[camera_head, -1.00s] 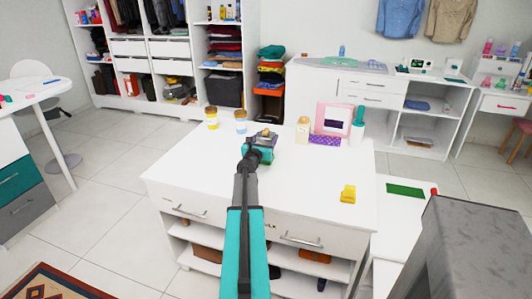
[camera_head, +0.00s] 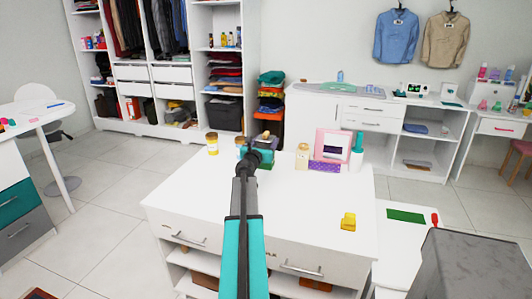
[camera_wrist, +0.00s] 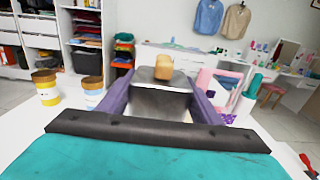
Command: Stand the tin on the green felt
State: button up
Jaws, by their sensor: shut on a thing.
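My gripper (camera_head: 264,142) is over the back part of the white island top, at the end of my outstretched arm. In the wrist view its two dark purple fingers (camera_wrist: 160,92) are shut on a grey thing with a tan knob-like top, which I take to be the tin (camera_wrist: 158,101). The tin looks roughly upright; its lower part is hidden by the gripper, and my arm mostly hides it in the head view. The green felt (camera_head: 405,216) lies flat on a lower white surface at the right, well away from my gripper.
Two jars, one with a yellow label (camera_head: 212,144) and one with a blue label (camera_wrist: 92,92), stand left of my gripper. A cream bottle (camera_head: 303,156) and a pink frame (camera_head: 331,145) stand to its right. A yellow object (camera_head: 348,221) lies near the island's right edge (camera_head: 300,200).

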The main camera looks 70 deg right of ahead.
aim_at(266, 132)
notch_tip(266, 132, up, 6)
jog(key=shift+r+p, duration=0.15)
jog(key=shift+p, duration=0.35)
dwell(0.4)
